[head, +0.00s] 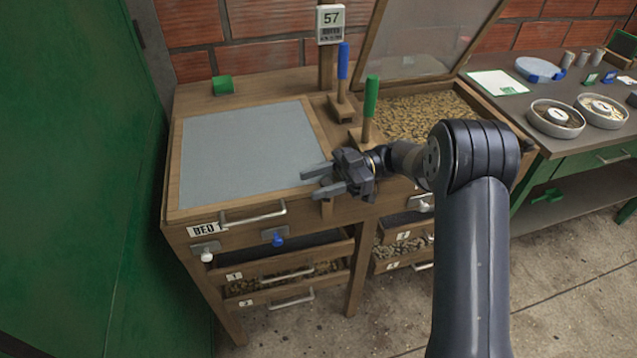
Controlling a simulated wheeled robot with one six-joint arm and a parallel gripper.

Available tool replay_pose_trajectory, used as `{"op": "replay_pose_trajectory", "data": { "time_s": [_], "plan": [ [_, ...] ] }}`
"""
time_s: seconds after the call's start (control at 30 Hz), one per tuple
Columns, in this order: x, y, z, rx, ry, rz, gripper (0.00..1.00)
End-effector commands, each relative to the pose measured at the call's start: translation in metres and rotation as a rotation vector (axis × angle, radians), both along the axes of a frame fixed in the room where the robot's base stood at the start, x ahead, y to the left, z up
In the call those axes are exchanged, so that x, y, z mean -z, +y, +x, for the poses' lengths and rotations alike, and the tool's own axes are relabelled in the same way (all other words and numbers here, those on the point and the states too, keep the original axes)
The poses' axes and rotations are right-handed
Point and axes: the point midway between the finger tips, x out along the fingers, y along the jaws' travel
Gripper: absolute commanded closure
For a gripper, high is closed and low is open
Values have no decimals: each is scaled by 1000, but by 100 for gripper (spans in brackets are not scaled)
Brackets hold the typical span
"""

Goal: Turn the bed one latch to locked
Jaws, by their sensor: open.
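The bed one cabinet bears a "BED 1" label (206,229) at the left of its front edge, under a closed grey lid (245,150). Below the label is a metal plate with a white knob (206,257). Right of it is another plate with a blue knob (278,241). I cannot tell which of these is the latch, nor its locked position. My gripper (313,181) is open and empty, its fingers pointing left over the lid's right edge, above and right of both knobs.
A bar handle (253,216) sticks out between and above the knobs. Shallow drawers (287,277) stand partly open below. The bed on the right (416,115) has its lid raised. Blue (342,62) and green (370,97) upright handles stand between the beds. A green wall or door (80,190) is close on the left.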

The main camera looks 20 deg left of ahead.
Motion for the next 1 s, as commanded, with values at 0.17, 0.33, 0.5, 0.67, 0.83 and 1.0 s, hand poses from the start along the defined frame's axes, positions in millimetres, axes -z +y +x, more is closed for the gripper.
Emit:
{"op": "replay_pose_trajectory", "data": {
  "time_s": [0.17, 0.33, 0.5, 0.67, 0.83, 1.0],
  "plan": [
    [-33, 0, 0, 0, -6, 2, 54],
    [-66, 0, 0, 0, -6, 2, 54],
    [-87, 0, 0, -1, -3, 1, 54],
    [-93, 0, 0, -1, -1, 1, 54],
    [-93, 0, 0, -1, 0, 0, 54],
    [-92, -3, 2, 22, 5, 8, 58]
  ]
}}
